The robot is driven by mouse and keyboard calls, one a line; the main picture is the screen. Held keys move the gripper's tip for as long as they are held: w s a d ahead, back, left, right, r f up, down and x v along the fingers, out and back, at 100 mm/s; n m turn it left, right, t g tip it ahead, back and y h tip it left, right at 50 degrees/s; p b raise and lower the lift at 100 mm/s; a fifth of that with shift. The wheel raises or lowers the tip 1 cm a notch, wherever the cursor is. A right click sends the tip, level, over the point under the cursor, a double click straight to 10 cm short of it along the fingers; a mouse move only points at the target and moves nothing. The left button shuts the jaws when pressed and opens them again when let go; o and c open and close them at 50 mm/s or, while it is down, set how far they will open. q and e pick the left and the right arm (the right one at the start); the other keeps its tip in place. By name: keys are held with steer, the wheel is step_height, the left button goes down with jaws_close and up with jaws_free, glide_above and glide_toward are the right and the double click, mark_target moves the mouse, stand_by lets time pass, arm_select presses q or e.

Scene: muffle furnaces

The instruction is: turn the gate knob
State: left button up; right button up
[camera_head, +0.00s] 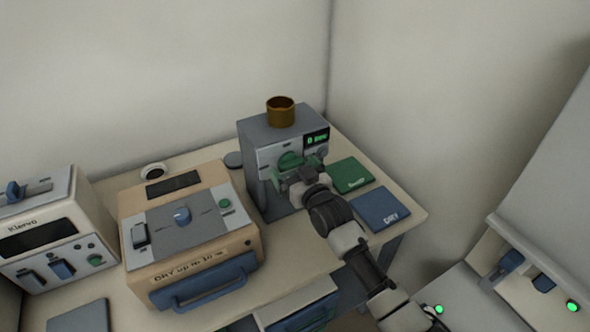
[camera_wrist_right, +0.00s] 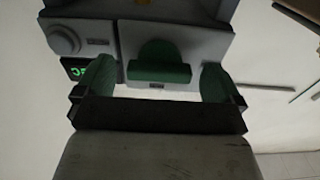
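A grey machine (camera_head: 262,157) stands at the back of the table with a brass cup on top and a lit green display. A green knob (camera_head: 290,160) with a raised bar is on its front panel, and it also shows in the right wrist view (camera_wrist_right: 160,70). My right gripper (camera_head: 300,173) is in front of this panel. In the right wrist view its green fingers (camera_wrist_right: 157,80) are open, with the knob showing between them. Clear gaps show on both sides of the knob; contact is not visible. My left gripper is not in view.
The brass cup (camera_head: 280,111) sits on the machine. A green mat (camera_head: 350,175) and blue "DRY" mat (camera_head: 381,208) lie to its right. A tan furnace (camera_head: 190,236) and a white Klervo unit (camera_head: 52,240) stand to the left. A wall is close behind.

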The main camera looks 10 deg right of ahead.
steer(key=c, duration=0.9)
steer(key=shift+o, duration=0.2)
steer(key=shift+m, duration=0.3)
steer(key=m, duration=0.3)
steer(key=shift+a+m+p, duration=0.1)
steer(key=shift+m+p, duration=0.3)
steer(key=m, duration=0.4)
steer(key=shift+m, duration=0.3)
steer(key=m, duration=0.4)
steer(key=shift+s+a+r+p, duration=0.1)
steer(key=shift+p, duration=0.2)
steer(key=shift+m, duration=2.4)
steer(key=o, duration=0.9)
steer(key=shift+r, duration=0.1)
